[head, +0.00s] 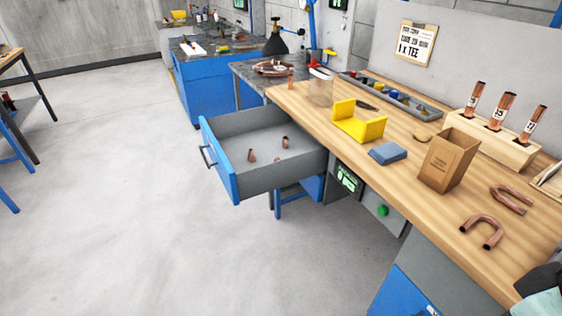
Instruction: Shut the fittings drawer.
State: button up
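The fittings drawer (217,172) is pulled far out from under the wooden workbench. It has a blue front with a dark bar handle (208,157) facing left, and grey walls. Several small copper fittings (252,155) lie on its floor. A dark and pale green part at the bottom right corner may be part of my arm; my gripper's fingers cannot be made out in the head view.
On the workbench (405,195) are a yellow bracket (358,125), a blue block (388,153), a brown box (448,160), copper U-bends (482,231) and a tube rack (490,139). The floor (130,200) left of the drawer is clear. A blue-framed table (12,120) stands at far left.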

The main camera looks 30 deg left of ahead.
aim_at(227, 139)
jog(key=u, duration=1.6)
jog(key=i+j+u, duration=0.1)
jog(key=i+j, duration=0.2)
jog(key=j, duration=0.15)
jog(key=i+j+u, duration=0.1)
jog(key=i+j, duration=0.25)
